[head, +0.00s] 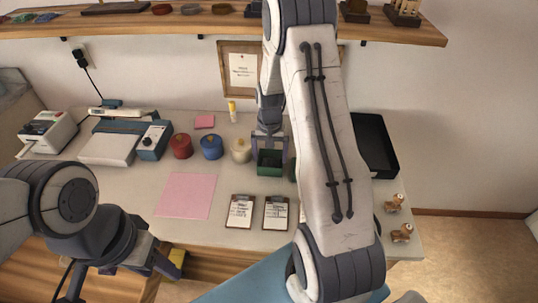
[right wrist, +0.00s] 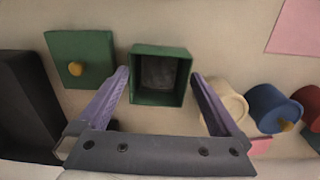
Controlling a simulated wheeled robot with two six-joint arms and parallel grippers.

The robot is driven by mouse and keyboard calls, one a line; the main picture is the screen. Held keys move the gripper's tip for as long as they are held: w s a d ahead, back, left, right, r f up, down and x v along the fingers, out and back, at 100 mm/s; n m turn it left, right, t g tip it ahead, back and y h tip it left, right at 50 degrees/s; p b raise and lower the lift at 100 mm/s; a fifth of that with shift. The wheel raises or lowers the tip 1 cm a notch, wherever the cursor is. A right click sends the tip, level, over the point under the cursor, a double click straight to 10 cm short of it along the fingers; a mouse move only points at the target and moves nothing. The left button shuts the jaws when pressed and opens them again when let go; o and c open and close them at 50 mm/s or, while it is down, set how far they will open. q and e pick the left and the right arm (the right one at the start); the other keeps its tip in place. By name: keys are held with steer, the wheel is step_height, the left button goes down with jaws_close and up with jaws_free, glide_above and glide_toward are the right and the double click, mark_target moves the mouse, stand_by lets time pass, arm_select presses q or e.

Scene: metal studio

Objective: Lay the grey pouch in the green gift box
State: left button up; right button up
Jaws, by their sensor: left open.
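The green gift box (head: 269,170) stands open on the table below my right gripper (head: 269,148). In the right wrist view the box (right wrist: 160,101) shows from above, with a grey shape inside that looks like the grey pouch (right wrist: 159,72). My right gripper (right wrist: 160,74) is open, its purple fingers wide apart on either side of the box in the picture, with nothing between them. I cannot tell its exact height over the box. The green lid with a yellow knob (right wrist: 70,50) lies beside the box. My left gripper (head: 174,264) is open and empty near the table's front edge.
Red (head: 182,146), blue (head: 212,147) and cream (head: 241,150) pots stand left of the box. Two clipboards (head: 240,211) and a pink sheet (head: 185,196) lie in front. A black tray (head: 374,144) is at the right, with two small brown figures (head: 394,203) nearby.

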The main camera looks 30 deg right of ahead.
steer(key=shift+r, duration=0.15)
step_height(320, 180, up, 10)
steer(key=shift+b, duration=0.35)
steer(key=shift+r, duration=0.1)
stand_by(0.4)
steer(key=s+a+r+n, duration=0.3)
steer(key=a, duration=0.6)
steer(key=s+a+r+n, duration=0.3)
steer(key=s+a, duration=0.1)
steer(key=a, duration=0.5)
steer(key=s+a+n, duration=0.4)
steer(key=s, duration=0.5)
steer(key=s+a+r+n+y, duration=0.1)
steer(key=s+a+n, duration=0.4)
steer(key=s, duration=0.4)
steer(key=shift+a, duration=0.15)
steer(key=shift+r, duration=0.1)
